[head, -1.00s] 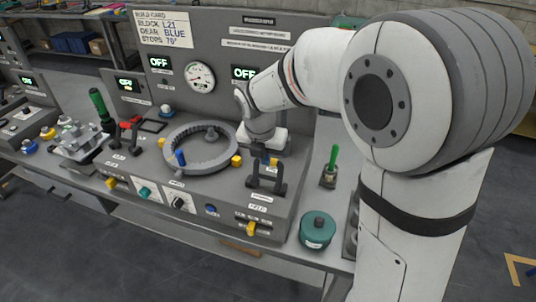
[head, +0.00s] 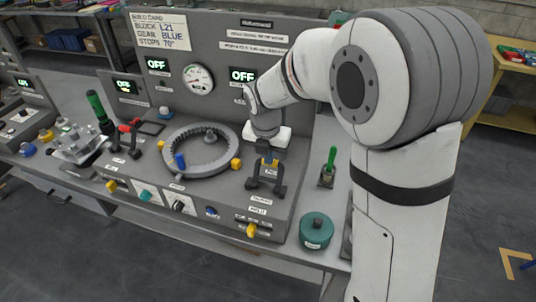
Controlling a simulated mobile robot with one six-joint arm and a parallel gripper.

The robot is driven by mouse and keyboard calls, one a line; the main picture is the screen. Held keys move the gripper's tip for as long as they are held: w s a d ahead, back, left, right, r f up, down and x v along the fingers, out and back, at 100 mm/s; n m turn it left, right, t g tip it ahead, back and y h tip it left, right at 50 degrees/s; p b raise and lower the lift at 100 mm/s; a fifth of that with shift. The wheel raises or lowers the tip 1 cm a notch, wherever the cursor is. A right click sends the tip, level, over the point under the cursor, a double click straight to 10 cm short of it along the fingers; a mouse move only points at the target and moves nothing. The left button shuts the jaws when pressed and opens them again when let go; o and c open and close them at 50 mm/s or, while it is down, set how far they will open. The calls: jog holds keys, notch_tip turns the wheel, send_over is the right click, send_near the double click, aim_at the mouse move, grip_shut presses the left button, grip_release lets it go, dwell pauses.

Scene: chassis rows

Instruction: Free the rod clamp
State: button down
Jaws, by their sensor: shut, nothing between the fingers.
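My gripper (head: 268,157) hangs over the right part of the grey console, a white body with dark fingers pointing down. It is shut and empty. Just below and in front of it stands a black two-post bracket (head: 266,181) with something blue and yellow between its posts. The fingertips overlap the bracket's top, and I cannot tell whether they touch. A similar black bracket (head: 127,142) with a red part stands at the left. I cannot tell for sure which part is the rod clamp; the labels are too small to read.
A grey toothed ring (head: 229,168) with yellow blocks and a blue peg lies left of my gripper. A green-handled tool (head: 328,170) and a round teal container (head: 316,231) stand on the right. The upright panel (head: 227,48) with gauge and OFF displays rises behind.

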jog(key=s+r, duration=0.3)
jog(key=r, duration=1)
jog(key=s+d+f+m, duration=0.1)
jog(key=s+d+m, duration=0.7)
jog(key=m, duration=0.8)
jog(key=s+d+f+m+t, duration=0.1)
jog(key=s+d+f+m, duration=0.1)
jog(key=s+d+m, duration=0.7)
jog(key=s+m+p, duration=0.1)
jog(key=s+m, duration=0.1)
jog(key=m, duration=0.5)
jog(key=shift+s+d+f+m+t, duration=0.2)
jog(key=shift+m+t, duration=0.1)
jog(key=shift+m, duration=0.1)
